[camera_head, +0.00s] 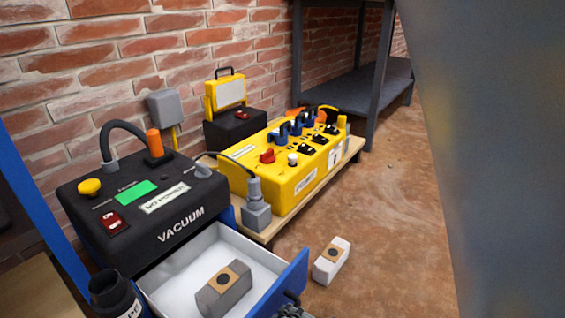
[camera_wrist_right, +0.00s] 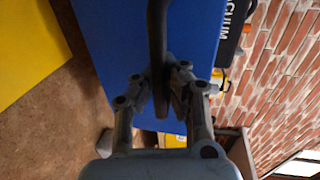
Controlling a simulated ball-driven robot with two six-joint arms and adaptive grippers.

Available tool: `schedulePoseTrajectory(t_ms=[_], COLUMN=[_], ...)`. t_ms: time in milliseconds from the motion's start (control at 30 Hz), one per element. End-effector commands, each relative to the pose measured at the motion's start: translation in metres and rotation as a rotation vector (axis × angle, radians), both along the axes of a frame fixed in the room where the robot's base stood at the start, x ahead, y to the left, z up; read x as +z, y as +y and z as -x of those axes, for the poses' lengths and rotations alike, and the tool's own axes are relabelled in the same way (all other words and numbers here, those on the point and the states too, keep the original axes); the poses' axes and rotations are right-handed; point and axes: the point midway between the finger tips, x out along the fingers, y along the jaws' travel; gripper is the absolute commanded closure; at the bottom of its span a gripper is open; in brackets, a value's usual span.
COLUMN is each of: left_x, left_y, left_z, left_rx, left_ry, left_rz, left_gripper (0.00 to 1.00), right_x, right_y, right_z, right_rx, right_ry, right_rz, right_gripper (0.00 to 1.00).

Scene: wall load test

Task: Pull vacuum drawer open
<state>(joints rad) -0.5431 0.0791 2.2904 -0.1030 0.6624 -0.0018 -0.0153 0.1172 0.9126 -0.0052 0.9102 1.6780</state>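The black vacuum unit (camera_head: 150,215) stands at the left in the head view, with a yellow knob, a green panel and a "NO POWER" label. Its drawer stands open below, with a white inside (camera_head: 185,262) and a blue front (camera_head: 283,285). A grey block with a tan top (camera_head: 224,288) lies inside. In the right wrist view, the blue drawer front (camera_wrist_right: 205,35) carries a dark bar handle (camera_wrist_right: 158,30). My right gripper (camera_wrist_right: 160,82) has its fingers closed on both sides of this handle. My left gripper is not in view.
A yellow power box (camera_head: 285,165) sits on a wooden board beside the unit, with a grey plug (camera_head: 256,205) near the drawer. A white block (camera_head: 331,262) lies on the brown floor to the right. A dark cylinder (camera_head: 115,295) stands at the drawer's left. A brick wall is behind.

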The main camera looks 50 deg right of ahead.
Motion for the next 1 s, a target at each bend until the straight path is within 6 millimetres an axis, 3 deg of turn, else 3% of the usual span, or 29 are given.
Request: schedulePoseTrajectory(t_ms=[100,367,767,1000], left_x=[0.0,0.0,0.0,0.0], left_y=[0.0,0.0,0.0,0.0], left_z=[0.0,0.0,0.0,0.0], left_rx=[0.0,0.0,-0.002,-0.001], left_ry=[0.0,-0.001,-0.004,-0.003], left_rz=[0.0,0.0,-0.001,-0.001], left_gripper=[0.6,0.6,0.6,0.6], right_x=[0.001,0.001,0.005,0.035], right_y=[0.0,0.0,0.0,0.0], right_z=[-0.001,-0.001,-0.001,0.0], right_rx=[0.0,0.0,0.0,0.0], right_ry=[-0.005,-0.002,-0.003,-0.006], right_rz=[0.0,0.0,0.0,0.0], right_gripper=[1.0,0.65,0.64,0.64])
